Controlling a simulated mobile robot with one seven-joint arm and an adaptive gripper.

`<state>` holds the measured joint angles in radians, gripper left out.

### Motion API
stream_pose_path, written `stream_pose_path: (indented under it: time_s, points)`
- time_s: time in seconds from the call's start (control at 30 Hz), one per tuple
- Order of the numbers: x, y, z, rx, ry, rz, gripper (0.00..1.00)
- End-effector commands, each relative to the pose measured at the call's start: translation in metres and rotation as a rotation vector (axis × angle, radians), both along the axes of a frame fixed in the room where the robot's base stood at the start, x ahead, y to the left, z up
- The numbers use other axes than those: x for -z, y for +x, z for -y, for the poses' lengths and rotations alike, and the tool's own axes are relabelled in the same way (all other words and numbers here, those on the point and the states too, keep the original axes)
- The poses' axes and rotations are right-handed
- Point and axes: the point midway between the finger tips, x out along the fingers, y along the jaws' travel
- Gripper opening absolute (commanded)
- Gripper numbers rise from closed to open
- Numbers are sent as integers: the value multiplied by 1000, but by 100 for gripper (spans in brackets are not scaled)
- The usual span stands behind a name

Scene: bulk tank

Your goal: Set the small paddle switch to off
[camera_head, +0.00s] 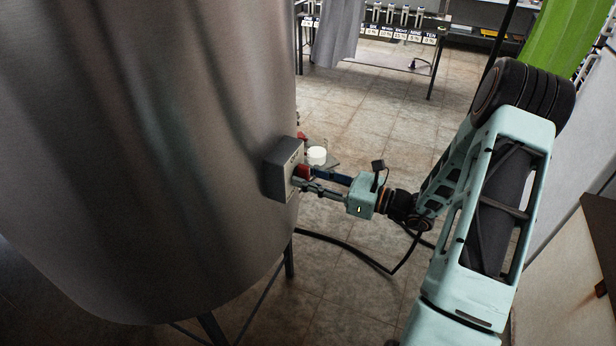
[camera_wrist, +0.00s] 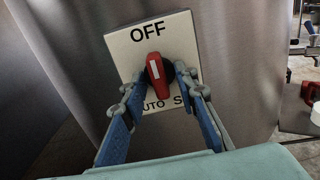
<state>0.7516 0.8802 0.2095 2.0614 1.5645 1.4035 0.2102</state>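The paddle switch is a red knob (camera_wrist: 155,72) with a white line, on a pale plate (camera_wrist: 120,45) marked OFF at the top and AUTO at the lower left. The lower right label is partly hidden. The white line points up towards OFF, leaning slightly left. In the head view the red knob (camera_head: 302,171) shows on a grey box (camera_head: 282,165) fixed to the tank's side. My gripper (camera_wrist: 160,83) is at the knob, one finger on each side. The fingers are apart, and a firm hold on the knob cannot be made out.
The large steel tank (camera_head: 150,130) fills the left of the head view and stands on legs. A white round thing (camera_head: 317,155) and another red part are behind the box. The tiled floor beyond is mostly open.

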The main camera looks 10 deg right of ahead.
Motion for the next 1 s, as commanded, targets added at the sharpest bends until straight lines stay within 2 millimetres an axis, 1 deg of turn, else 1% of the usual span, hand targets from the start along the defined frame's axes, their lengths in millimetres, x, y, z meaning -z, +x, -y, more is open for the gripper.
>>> stream_pose_path:
  time_s: [0.23,0.37,0.47,0.7,0.8,0.9,1.0]
  points:
    - [0,0,0,0,0,1,29]
    - [0,-4,7,3,-1,1,29]
    - [0,-13,20,4,-1,1,29]
    - [-1,-45,61,4,-1,1,29]
    - [-1,-56,76,3,-1,2,29]
    - [0,-64,87,3,-2,1,29]
    - [-1,-70,93,1,0,1,29]
